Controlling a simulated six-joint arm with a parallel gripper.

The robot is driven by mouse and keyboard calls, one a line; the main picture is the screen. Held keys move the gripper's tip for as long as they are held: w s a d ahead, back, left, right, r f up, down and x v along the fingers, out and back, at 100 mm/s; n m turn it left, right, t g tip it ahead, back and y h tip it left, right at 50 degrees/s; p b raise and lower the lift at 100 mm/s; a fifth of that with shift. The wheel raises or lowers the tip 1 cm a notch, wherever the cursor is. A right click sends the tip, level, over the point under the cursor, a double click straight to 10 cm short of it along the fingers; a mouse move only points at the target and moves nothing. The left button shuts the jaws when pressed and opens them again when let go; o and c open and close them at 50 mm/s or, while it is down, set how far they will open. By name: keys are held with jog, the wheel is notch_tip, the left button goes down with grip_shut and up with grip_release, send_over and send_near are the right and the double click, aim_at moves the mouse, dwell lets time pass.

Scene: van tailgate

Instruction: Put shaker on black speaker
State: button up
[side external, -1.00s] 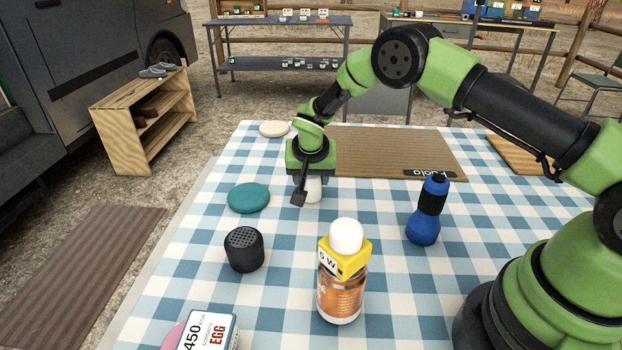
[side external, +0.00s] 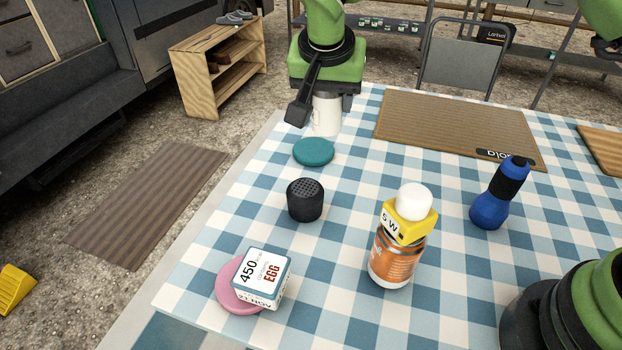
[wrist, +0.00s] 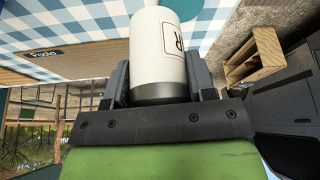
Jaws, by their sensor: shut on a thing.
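A white shaker (side external: 327,115) is held in my gripper (side external: 325,98) at the back left of the table. In the wrist view the shaker (wrist: 159,50) shows a boxed letter and a grey band, and sits between both fingers of my gripper (wrist: 160,88). My gripper is shut on it. The shaker hangs behind the teal disc in the side view; its height above the cloth is hard to judge. The black speaker (side external: 305,200) is a short cylinder with a dotted top, standing on the checked cloth in front of the teal disc. Its top is bare.
A teal disc (side external: 313,151) lies between shaker and speaker. An orange bottle (side external: 393,262) with a yellow block (side external: 410,222) and white ball on top stands right of the speaker. A blue flashlight (side external: 497,196) is farther right. A labelled box (side external: 264,275) rests on a pink disc (side external: 228,287) in front.

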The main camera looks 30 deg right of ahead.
jog(key=r, duration=0.1)
send_over(306, 185)
notch_tip(306, 185, down, 5)
jog(key=shift+f, duration=2.15)
jog(key=shift+f, duration=0.1)
jog(key=o, duration=0.9)
jog(key=shift+o, duration=0.2)
jog(key=v, duration=1.2)
jog(key=shift+d+r, duration=0.15)
jog(key=shift+r, duration=0.05)
